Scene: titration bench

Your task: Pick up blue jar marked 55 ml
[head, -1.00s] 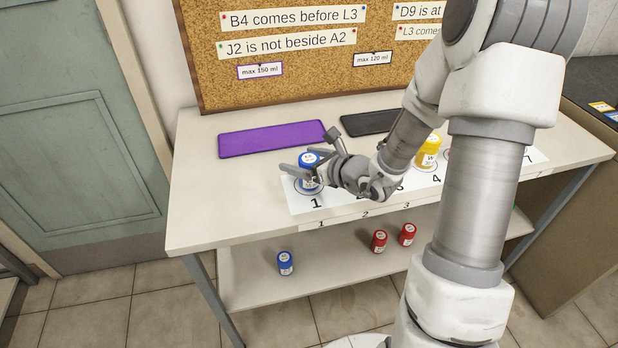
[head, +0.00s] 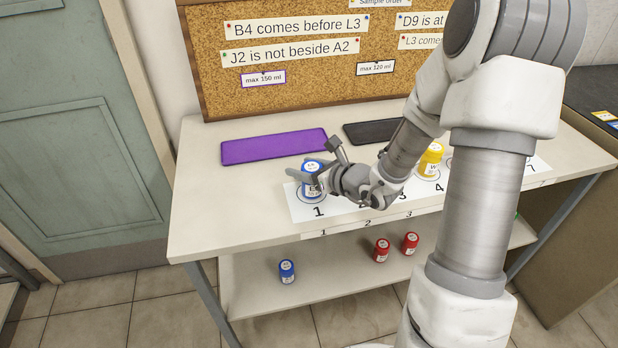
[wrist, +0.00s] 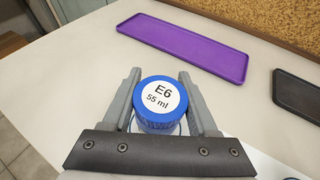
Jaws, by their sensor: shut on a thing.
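The blue jar (head: 312,184) is at the circle above number 1 on the white strip in the head view. In the wrist view its lid label reads E6, 55 ml, on the blue jar (wrist: 160,103). My gripper (head: 308,174) reaches it from the right and is shut on it. In the wrist view the two grey fingers of my gripper (wrist: 160,88) lie on either side of the lid. The jar looks upright; whether its base touches the strip cannot be told.
A purple tray (head: 274,147) lies behind the jar, and a black tray (head: 372,132) lies right of it. A yellow jar (head: 429,160) stands near number 4. On the lower shelf are a blue jar (head: 287,271) and two red jars (head: 382,250). My arm hides part of the strip.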

